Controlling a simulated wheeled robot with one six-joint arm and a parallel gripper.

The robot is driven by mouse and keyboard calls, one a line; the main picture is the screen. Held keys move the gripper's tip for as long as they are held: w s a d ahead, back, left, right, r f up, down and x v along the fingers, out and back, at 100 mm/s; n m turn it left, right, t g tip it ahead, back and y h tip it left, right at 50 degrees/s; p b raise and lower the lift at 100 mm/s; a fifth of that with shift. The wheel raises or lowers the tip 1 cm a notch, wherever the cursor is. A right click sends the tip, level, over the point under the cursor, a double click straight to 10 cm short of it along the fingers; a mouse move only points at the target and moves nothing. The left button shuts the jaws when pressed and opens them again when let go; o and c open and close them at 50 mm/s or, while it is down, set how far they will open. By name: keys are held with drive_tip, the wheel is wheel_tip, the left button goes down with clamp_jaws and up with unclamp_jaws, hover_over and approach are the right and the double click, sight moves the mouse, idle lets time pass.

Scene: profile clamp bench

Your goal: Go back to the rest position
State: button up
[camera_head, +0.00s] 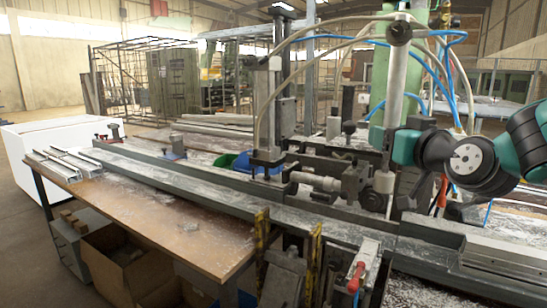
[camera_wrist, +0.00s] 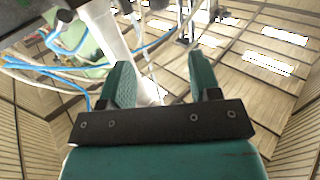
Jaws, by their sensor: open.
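My gripper (camera_wrist: 162,85) shows in the wrist view with its two green fingers spread apart. Nothing is between the fingertips. Behind them are a pale vertical post, blue and pale hoses and the hall ceiling, so the gripper points upward. In the head view my dark and teal arm is at the right, beside the clamp machine (camera_head: 325,182) and its pale column.
A long metal rail (camera_head: 190,180) runs along the wooden bench (camera_head: 160,218). Several metal profiles (camera_head: 60,165) lie at its left end. A red-handled clamp (camera_head: 356,277) sits at the front. Blue hoses (camera_head: 457,85) hang close to my arm.

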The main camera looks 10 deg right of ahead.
drive_tip(key=s+a+f+n+g+y+p, duration=0.1)
drive_tip(key=s+a+f+g+y, duration=0.15)
drive_tip(key=a, duration=0.25)
drive_tip(key=s+a+f+n+g+y+p, duration=0.1)
drive_tip(key=s+a+f+n+g+y, duration=0.1)
drive_tip(key=s+a+g, duration=0.3)
drive_tip(key=a+f+n+g+y, duration=0.1)
drive_tip(key=a+f+g+y, duration=0.15)
drive_tip(key=a, duration=0.35)
drive_tip(key=s+a+f+n+g+h, duration=0.1)
drive_tip(key=s+a+f+g, duration=0.1)
drive_tip(key=s+g, duration=0.2)
drive_tip(key=s+a+f+n+g+h+p, duration=0.1)
drive_tip(key=s+g, duration=0.3)
drive_tip(key=s, duration=0.7)
drive_tip(key=shift+a+f+n+h+p, duration=0.3)
drive_tip(key=shift+a+f+n+h, duration=0.15)
drive_tip(key=shift+f+n, duration=0.1)
